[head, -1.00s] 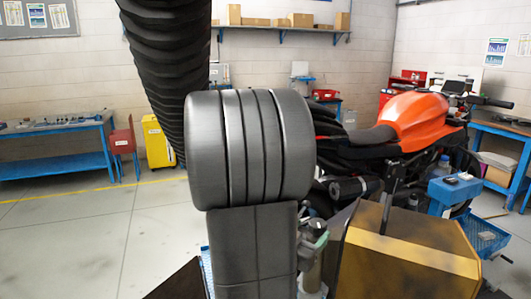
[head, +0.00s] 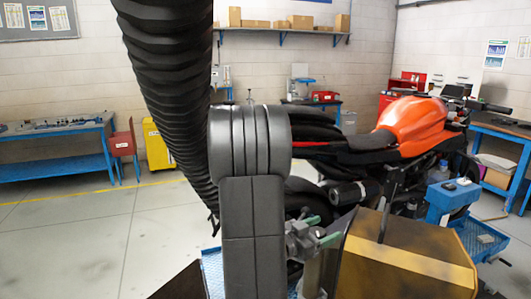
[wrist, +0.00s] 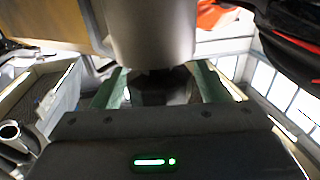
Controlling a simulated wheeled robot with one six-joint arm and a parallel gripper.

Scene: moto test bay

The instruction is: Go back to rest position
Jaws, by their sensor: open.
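My gripper (head: 312,238) is in the lower middle of the head view, beside my dark arm link. Its greenish fingers are apart. In the wrist view my gripper (wrist: 157,88) shows one green finger on each side of a dark gap. A smooth grey cylinder (wrist: 152,32) is just beyond the fingers there. A grey upright cylinder (head: 311,272) also shows below the gripper in the head view. I cannot tell whether the fingers touch it. My arm is still raised and bent in front of the motorcycle.
A thick black ribbed hose (head: 170,90) hangs left of my arm. An orange motorcycle (head: 410,120) stands to the right. A yellow-striped brown box (head: 405,255) and a blue stand (head: 452,198) are near it. A blue bench (head: 55,160) stands far left. The left floor (head: 90,235) is clear.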

